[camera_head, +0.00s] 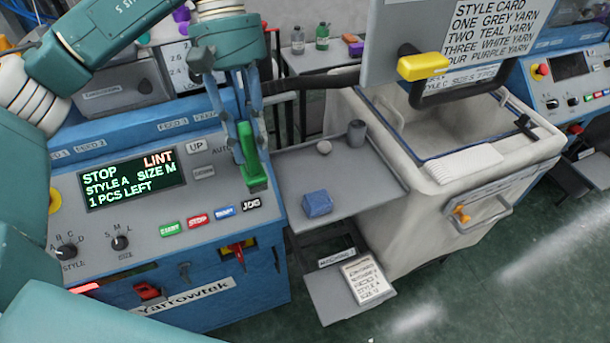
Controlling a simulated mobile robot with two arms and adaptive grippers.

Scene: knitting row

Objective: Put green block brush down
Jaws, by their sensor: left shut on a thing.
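The green block brush (250,156) hangs upright between the fingers of my left gripper (243,133), which is shut on it. The brush is in front of the right end of the blue machine's control panel, left of the grey side shelf (350,165). I cannot tell whether its lower end touches the panel. My right gripper is not in view.
A white bin (440,180) with a raised lid stands to the right. The shelf's middle has bare room. Panel buttons (197,219) lie below the brush.

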